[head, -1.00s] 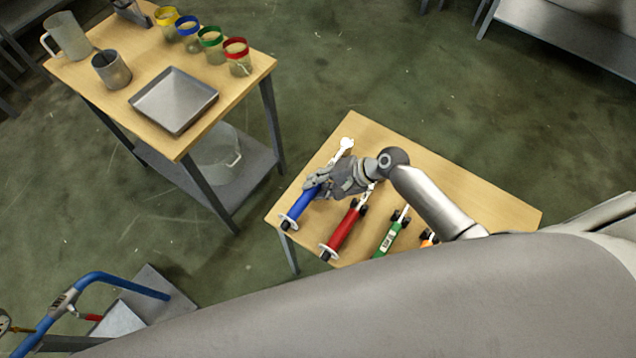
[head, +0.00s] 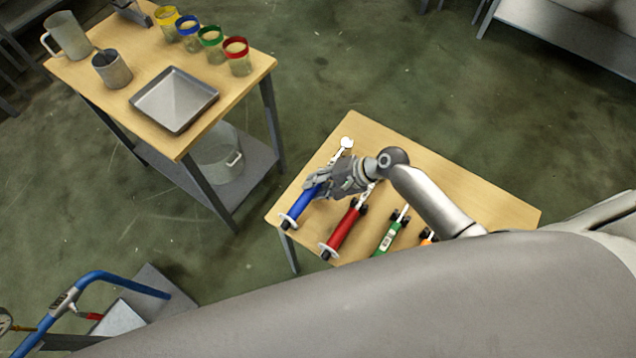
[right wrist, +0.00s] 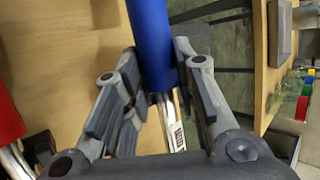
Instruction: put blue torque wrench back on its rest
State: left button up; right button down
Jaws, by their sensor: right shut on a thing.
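The blue torque wrench (head: 301,206) lies along the left edge of the small wooden table, its blue handle toward the bottom left and its silver head at the upper right. My right gripper (head: 322,187) is shut on it near the inner end of the handle. In the right wrist view the blue handle (right wrist: 150,35) runs between the two fingers, with the metal shaft below it. The wrench's rest is hidden behind my gripper, so I cannot tell whether the wrench touches it. My left gripper is not in view.
A red wrench (head: 343,230) lies close to the right on black supports, then a green one (head: 388,237) and a partly hidden orange one (head: 428,238). The table's (head: 470,192) right side is clear. Another table at left holds a metal tray (head: 174,98) and several jars.

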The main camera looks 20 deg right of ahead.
jog(key=shift+w+r, duration=0.1)
jog(key=shift+r, duration=0.05)
jog(key=shift+f+b, duration=0.7)
jog(key=shift+f, duration=0.3)
jog(key=c, duration=1.2)
grip_release()
jog(key=shift+o, duration=0.6)
jog(key=shift+d, duration=0.1)
jog(key=shift+s+f, duration=0.15)
jog(key=shift+s, duration=0.05)
jog(key=v, duration=1.2)
